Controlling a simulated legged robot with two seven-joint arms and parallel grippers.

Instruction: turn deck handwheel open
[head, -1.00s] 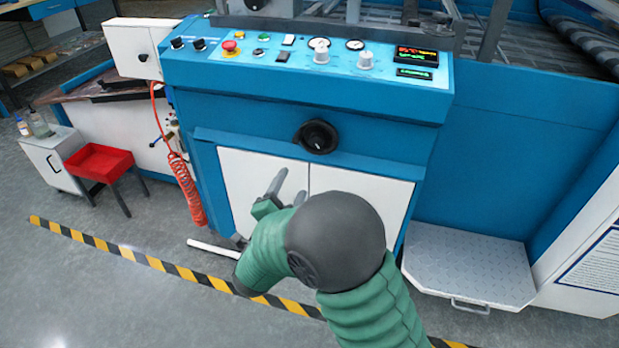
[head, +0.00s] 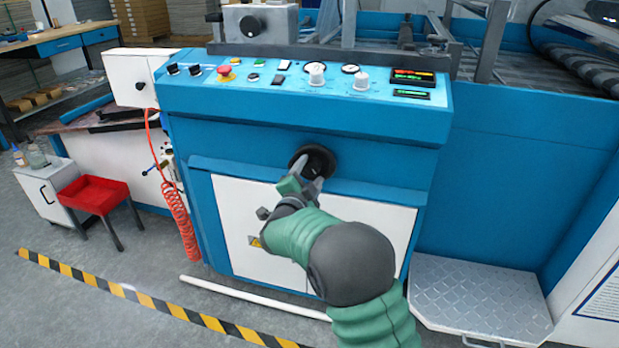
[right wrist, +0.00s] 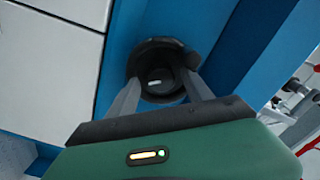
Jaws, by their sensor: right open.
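The black round handwheel (head: 316,158) sits on the blue front of the machine, above the white cabinet doors. In the right wrist view the handwheel (right wrist: 157,48) shows its rim and a darker hub with a small pale mark. My right gripper (head: 301,170) is open at the handwheel, with its fingertips overlapping the wheel's lower left part in the head view. In the right wrist view the gripper (right wrist: 159,84) has one finger on each side of the hub. I cannot tell whether the fingers touch the wheel. My left gripper is not in view.
A control panel (head: 300,77) with knobs, gauges and a red button (head: 224,71) lies above the wheel. A grey box with a black knob (head: 250,26) stands behind it. A coiled red hose (head: 178,205) hangs at left. A metal step (head: 470,295) is at lower right.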

